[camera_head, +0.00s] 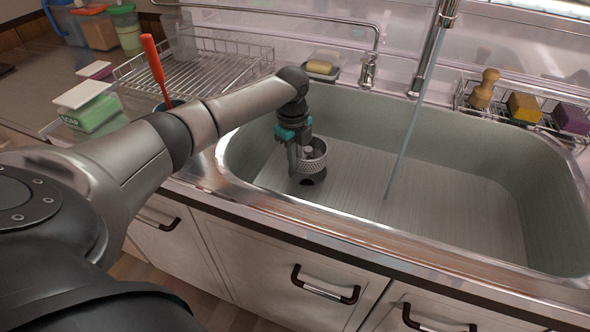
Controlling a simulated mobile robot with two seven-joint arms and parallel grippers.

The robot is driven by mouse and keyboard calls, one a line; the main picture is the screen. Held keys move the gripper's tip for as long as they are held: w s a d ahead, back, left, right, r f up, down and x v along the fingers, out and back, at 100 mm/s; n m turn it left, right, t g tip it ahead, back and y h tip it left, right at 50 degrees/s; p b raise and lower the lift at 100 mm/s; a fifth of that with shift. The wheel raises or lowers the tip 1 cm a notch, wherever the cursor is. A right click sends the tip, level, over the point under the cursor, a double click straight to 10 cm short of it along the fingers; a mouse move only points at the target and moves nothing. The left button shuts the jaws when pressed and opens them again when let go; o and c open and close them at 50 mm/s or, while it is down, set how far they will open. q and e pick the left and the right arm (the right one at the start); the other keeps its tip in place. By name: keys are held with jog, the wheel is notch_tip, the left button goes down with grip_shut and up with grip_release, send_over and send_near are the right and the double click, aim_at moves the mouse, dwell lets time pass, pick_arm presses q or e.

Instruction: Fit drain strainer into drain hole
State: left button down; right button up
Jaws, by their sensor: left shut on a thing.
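The drain strainer (313,163) is a small perforated metal basket with a centre knob. My left gripper (303,153) reaches down into the sink and is shut on the strainer, which looks roughly level. The dark drain hole (307,181) shows in the sink floor just below the strainer in the picture. The strainer appears to be above the hole and apart from it, though the exact gap is hard to tell. The sink (450,210) is a wide grey basin. My right gripper is not in view.
A stream of water (408,135) falls from the faucet (430,50) into the sink, right of my gripper. A wire rack (200,62) stands behind my left arm. A sponge caddy (545,122) sits at the back right. The sink's right floor is clear.

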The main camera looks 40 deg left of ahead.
pick_arm(q)
notch_tip(320, 180, down, 2)
jog(key=shift+f+b, duration=0.1)
jog(key=shift+b, duration=0.3)
jog(key=shift+f, duration=0.3)
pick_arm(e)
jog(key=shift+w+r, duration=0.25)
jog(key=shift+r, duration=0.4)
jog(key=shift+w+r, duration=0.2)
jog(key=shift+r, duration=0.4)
pick_arm(q)
jog(key=shift+f, duration=0.1)
jog(key=shift+f, duration=0.5)
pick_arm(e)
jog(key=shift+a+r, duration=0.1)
pick_arm(q)
jog(key=c, duration=1)
grip_release()
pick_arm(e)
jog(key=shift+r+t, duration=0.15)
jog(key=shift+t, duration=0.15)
pick_arm(q)
jog(key=shift+r, duration=0.15)
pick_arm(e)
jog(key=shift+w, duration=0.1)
